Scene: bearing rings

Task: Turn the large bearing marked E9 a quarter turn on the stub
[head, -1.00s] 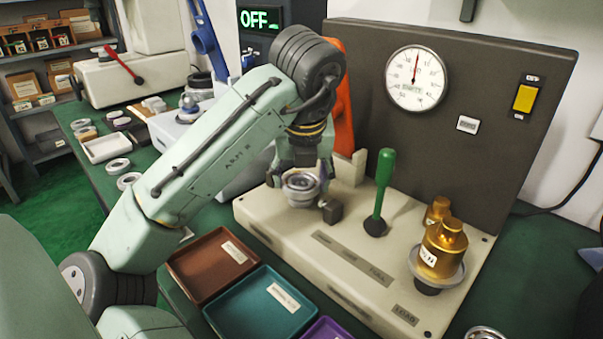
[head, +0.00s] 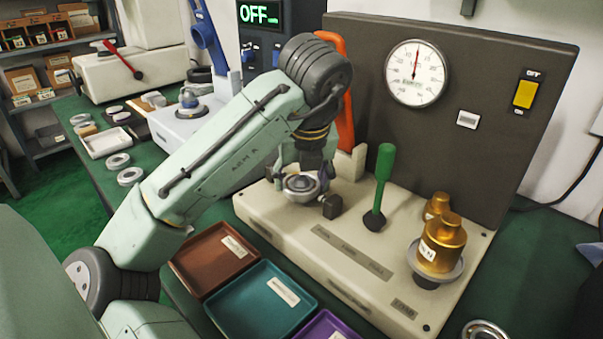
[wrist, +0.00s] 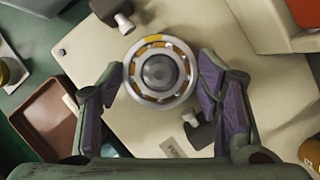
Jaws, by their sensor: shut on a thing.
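The large bearing (wrist: 160,72) is a silver ring with an orange-brown ball race, seen from above in the wrist view. A round grey stub end (wrist: 159,71) shows in its centre. In the head view the bearing (head: 300,192) sits low over the left part of the cream test stand. My gripper (wrist: 160,82) is shut on the bearing, with one purple-padded finger at each side of its outer rim. In the head view my gripper (head: 304,178) is partly hidden by its own wrist. I cannot read an E9 mark on the ring.
A dark block (head: 332,206) stands close to the bearing's right. A green lever (head: 381,185) and brass weights (head: 441,243) are further right on the cream stand (head: 340,250). A brown tray (head: 212,258) and a teal tray (head: 262,305) lie in front.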

